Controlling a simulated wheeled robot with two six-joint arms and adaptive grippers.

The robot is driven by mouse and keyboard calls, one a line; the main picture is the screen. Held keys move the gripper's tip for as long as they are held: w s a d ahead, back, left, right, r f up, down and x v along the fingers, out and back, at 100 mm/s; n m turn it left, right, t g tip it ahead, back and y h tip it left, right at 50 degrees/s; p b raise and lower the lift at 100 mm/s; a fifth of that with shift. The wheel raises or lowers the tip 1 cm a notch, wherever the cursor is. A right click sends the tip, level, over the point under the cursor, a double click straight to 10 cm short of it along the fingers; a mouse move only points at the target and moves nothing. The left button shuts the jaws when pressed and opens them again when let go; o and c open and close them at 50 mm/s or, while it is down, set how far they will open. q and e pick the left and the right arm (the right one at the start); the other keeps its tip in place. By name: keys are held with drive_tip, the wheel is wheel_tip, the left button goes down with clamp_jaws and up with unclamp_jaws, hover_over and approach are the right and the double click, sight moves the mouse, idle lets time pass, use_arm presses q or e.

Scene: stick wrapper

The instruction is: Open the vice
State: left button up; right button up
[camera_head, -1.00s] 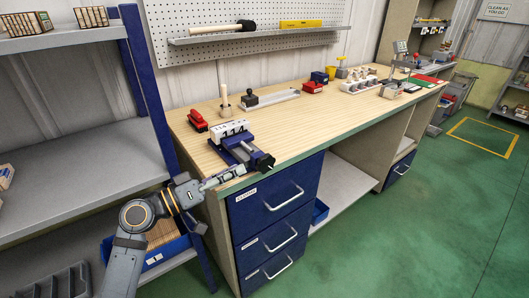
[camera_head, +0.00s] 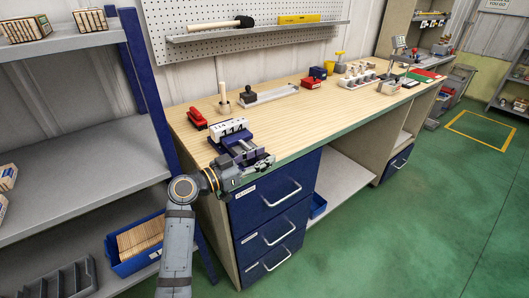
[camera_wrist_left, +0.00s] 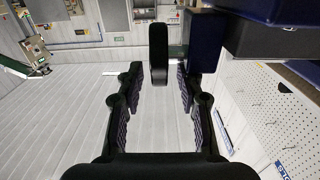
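The blue vice (camera_head: 234,146) stands at the front left edge of the workbench and has a white block (camera_head: 229,127) at its back end. My left gripper (camera_head: 264,160) is at the vice's front end, over the bench's front edge. In the left wrist view, my left gripper (camera_wrist_left: 157,88) is open. The vice's dark handle (camera_wrist_left: 159,55) shows between its two fingers, with visible gaps on both sides. The blue vice body (camera_wrist_left: 205,42) is close beside the right finger. In the head view the gripper mostly hides the handle. My right gripper is out of view.
On the wooden workbench (camera_head: 290,119), a red tool (camera_head: 197,117), a holder with an upright stick (camera_head: 223,100) and a grey rail (camera_head: 271,95) stand behind the vice. Blue drawers (camera_head: 272,198) lie below. A grey shelf (camera_head: 80,172) is at the left.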

use_arm(q)
drive_tip(key=shift+w+d, duration=0.35)
drive_tip(key=shift+d, duration=0.2)
drive_tip(key=shift+c, duration=0.2)
